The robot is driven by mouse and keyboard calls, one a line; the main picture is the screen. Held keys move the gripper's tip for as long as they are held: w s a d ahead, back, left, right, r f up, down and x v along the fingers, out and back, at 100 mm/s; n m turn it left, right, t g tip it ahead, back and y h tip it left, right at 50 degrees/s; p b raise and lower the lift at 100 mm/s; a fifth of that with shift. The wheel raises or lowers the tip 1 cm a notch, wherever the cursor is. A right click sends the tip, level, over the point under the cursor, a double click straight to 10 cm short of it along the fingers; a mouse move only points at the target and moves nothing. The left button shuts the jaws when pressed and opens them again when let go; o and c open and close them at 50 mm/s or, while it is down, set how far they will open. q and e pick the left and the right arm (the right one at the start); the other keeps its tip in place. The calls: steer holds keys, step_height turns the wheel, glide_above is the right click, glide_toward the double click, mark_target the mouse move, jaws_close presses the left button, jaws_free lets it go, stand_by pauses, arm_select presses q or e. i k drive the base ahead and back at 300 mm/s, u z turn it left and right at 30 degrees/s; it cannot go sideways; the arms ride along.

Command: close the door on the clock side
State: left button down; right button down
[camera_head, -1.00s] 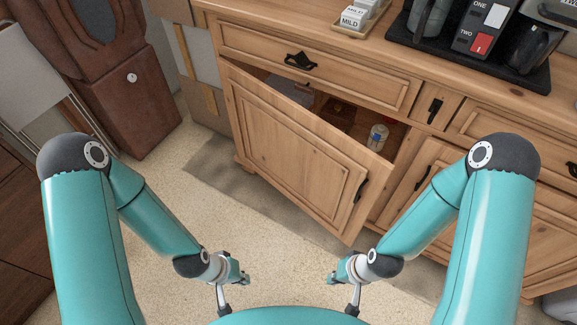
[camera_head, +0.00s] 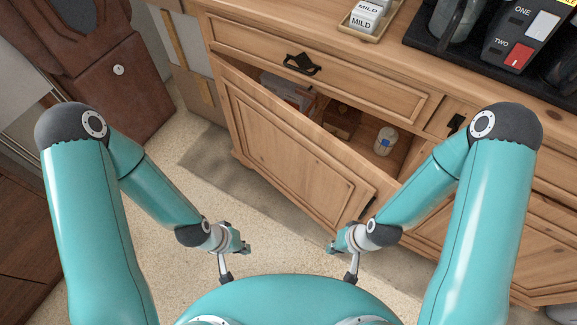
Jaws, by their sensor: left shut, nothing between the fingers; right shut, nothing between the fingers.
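The wooden dresser's left door (camera_head: 290,150) stands ajar, hinged at its left edge and swung out towards me at its right edge. Its dark handle (camera_head: 368,207) is near the free right edge, partly behind my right arm. Through the gap I see a white jar with a blue label (camera_head: 385,141) inside. The tall dark-wood clock (camera_head: 105,75) stands to the left of the dresser, on this door's side. My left gripper (camera_head: 243,249) and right gripper (camera_head: 333,249) are both shut and empty, low in front of the door, apart from it.
A drawer (camera_head: 330,70) above the open door is shut. On the dresser top are a tray of boxes (camera_head: 368,20) and a coffee machine (camera_head: 510,45). Bare speckled floor (camera_head: 180,215) lies before the door. A dark-brown cabinet (camera_head: 25,220) stands at far left.

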mark_target(333, 183)
steer(key=u, duration=1.25)
steer(key=i, duration=0.15)
steer(key=z, duration=2.9)
steer(key=k, duration=1.2)
steer(key=u, duration=1.15)
steer(key=i, duration=0.5)
steer(key=z, duration=0.05)
